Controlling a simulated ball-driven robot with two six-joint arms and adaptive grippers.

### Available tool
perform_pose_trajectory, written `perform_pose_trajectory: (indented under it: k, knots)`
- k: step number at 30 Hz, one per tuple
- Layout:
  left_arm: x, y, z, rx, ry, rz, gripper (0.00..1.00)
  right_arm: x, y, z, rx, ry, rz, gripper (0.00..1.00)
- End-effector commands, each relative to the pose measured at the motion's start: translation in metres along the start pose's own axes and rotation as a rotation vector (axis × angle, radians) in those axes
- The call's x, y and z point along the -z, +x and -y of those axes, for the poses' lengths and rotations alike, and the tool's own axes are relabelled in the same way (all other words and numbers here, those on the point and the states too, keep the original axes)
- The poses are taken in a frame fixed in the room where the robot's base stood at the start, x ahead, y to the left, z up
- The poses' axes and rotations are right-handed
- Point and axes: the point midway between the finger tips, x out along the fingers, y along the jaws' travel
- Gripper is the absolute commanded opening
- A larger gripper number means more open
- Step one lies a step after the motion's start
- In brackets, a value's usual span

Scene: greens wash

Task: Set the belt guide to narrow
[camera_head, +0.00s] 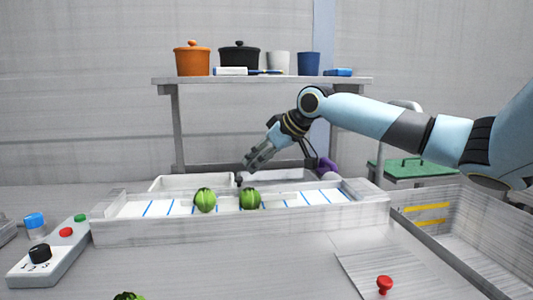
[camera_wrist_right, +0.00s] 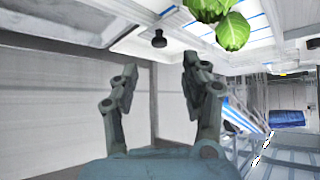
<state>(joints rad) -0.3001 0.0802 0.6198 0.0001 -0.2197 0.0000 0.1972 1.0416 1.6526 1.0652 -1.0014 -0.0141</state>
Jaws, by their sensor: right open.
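My right gripper (camera_head: 253,163) is open and empty above the far side of the belt, and it also shows in the right wrist view (camera_wrist_right: 160,75). A small black knob (camera_head: 238,180) stands at the belt's far edge, just below and left of the fingertips. In the right wrist view the knob (camera_wrist_right: 159,38) appears beyond the fingertips, apart from them. I cannot tell for sure that it belongs to the belt guide. The white belt (camera_head: 180,207) with blue stripes carries two green heads (camera_head: 205,200) (camera_head: 250,199). My left gripper is not in view.
A control box (camera_head: 50,255) with a black dial, red button and green button stands front left. A red knob (camera_head: 384,284) is front right, near a grey bin (camera_head: 480,243). A shelf (camera_head: 270,80) with pots stands behind. A green board (camera_head: 405,167) is back right.

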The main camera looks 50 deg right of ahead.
Motion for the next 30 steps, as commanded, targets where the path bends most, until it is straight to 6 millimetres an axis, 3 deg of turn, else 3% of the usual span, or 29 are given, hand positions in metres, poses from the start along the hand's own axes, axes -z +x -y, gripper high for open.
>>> perform_pose_trajectory:
  k: [3,9,30]
  knots:
    - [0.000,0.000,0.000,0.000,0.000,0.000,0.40,-0.002,-0.019,-0.002,-0.005,-0.006,0.005,0.46]
    - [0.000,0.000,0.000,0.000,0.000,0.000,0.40,-0.001,-0.034,0.000,-0.001,-0.004,0.002,0.46]
    - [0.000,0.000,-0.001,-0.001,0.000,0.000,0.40,0.000,-0.039,0.002,0.004,0.000,0.001,0.46]
